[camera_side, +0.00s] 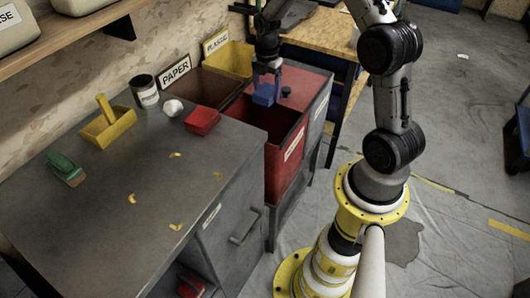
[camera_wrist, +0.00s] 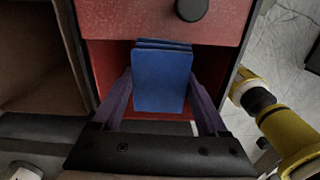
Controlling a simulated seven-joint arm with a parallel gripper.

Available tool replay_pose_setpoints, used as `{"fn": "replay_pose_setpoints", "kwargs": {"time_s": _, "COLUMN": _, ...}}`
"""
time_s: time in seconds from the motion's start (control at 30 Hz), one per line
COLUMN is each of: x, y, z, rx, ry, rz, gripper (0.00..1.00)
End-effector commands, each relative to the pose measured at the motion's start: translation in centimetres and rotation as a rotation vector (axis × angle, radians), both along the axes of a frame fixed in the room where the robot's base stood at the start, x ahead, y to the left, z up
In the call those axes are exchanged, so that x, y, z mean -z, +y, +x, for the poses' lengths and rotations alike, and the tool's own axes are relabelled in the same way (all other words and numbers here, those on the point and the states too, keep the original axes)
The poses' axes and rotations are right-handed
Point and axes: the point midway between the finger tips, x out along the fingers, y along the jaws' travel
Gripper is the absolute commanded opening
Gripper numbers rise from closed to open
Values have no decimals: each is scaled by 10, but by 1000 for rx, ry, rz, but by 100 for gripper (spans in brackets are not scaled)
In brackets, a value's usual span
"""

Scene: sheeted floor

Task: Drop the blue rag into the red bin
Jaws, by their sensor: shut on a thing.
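The blue rag (camera_side: 265,95) is a folded block held in my gripper (camera_side: 266,82) above the opening of the red bin (camera_side: 288,155). In the wrist view the blue rag (camera_wrist: 162,80) sits between the two fingers of my gripper (camera_wrist: 162,98), which are shut on it. The red bin (camera_wrist: 105,70) shows behind and below the rag, with its inner walls visible. Its bottom is partly hidden by the rag and gripper. A red lid part with a dark knob (camera_side: 286,91) covers the bin's far end.
A brown bin with a PAPER sign (camera_side: 175,71) and a yellow bin (camera_side: 228,58) stand beside the red bin. The grey cabinet top (camera_side: 105,220) holds a yellow scoop (camera_side: 110,125), a green brush (camera_side: 66,170), a can (camera_side: 145,91), a red block (camera_side: 202,121) and yellow scraps.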

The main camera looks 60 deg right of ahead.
Motion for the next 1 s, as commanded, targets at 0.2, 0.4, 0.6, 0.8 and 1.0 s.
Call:
{"fn": "replay_pose_setpoints", "kwargs": {"time_s": 0.2, "x": 1, "y": 0, "z": 0, "rx": 0, "ry": 0, "rz": 0, "gripper": 32}}
{"fn": "replay_pose_setpoints", "kwargs": {"time_s": 0.4, "x": 0, "y": 0, "z": 0, "rx": 0, "ry": 0, "rz": 0, "gripper": 100}}
{"fn": "replay_pose_setpoints", "kwargs": {"time_s": 0.6, "x": 0, "y": 0, "z": 0, "rx": 0, "ry": 0, "rz": 0, "gripper": 100}}
{"fn": "replay_pose_setpoints", "kwargs": {"time_s": 0.8, "x": -16, "y": 0, "z": 1, "rx": 0, "ry": -3, "rz": -1, "gripper": 100}}
{"fn": "replay_pose_setpoints", "kwargs": {"time_s": 1.0, "x": -58, "y": -1, "z": 1, "rx": 0, "ry": -6, "rz": -3, "gripper": 100}}
